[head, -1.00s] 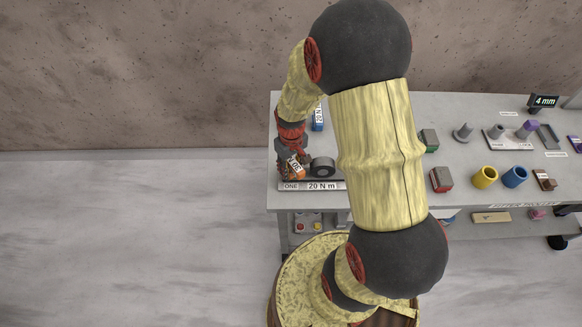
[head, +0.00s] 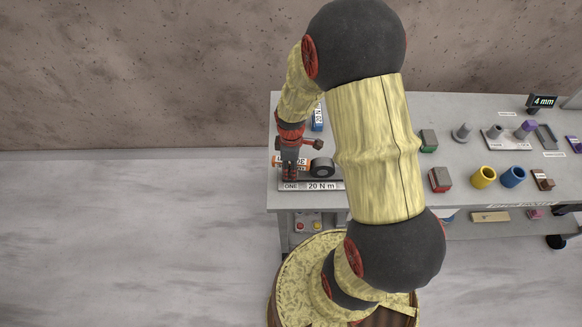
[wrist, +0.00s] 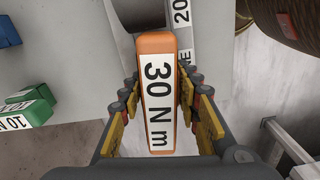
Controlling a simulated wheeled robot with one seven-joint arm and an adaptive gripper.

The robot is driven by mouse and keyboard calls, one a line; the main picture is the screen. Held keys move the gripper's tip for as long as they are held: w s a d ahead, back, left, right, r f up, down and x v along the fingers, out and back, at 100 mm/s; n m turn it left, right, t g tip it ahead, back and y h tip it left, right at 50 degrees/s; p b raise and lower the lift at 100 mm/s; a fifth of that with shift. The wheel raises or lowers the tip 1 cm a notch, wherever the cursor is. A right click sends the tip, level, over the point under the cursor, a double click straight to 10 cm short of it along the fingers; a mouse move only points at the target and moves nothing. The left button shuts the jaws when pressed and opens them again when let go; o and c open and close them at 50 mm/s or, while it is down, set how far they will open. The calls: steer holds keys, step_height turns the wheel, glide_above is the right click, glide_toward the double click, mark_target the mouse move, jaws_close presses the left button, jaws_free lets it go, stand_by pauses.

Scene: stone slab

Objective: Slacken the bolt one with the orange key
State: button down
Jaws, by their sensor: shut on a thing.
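The orange key, labelled "30 N m", is between the fingers of my gripper (wrist: 160,115) in the wrist view. My gripper is shut on this orange key (wrist: 157,60). In the head view my gripper (head: 290,172) is at the left end of the bench, over the plate marked "ONE" and "20 N m" (head: 310,185). A bit of the orange key (head: 276,160) shows beside it there. A dark round part (head: 322,167) stands on the plate just right of my gripper. Bolt one itself is hidden, so I cannot tell whether the key touches it.
A blue block (head: 317,120) lies behind my gripper. A green key marked "10 N m" (wrist: 32,102) and a blue one (wrist: 8,30) show in the wrist view. Yellow (head: 482,173) and blue (head: 513,177) cups and other blocks stand further right. My arm hides the bench's middle.

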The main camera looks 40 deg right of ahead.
steer(key=shift+n, duration=0.9)
steer(key=shift+r+p, duration=1.4)
steer(key=shift+r, duration=0.4)
steer(key=shift+r+p, duration=1.8)
steer(key=shift+r, duration=0.7)
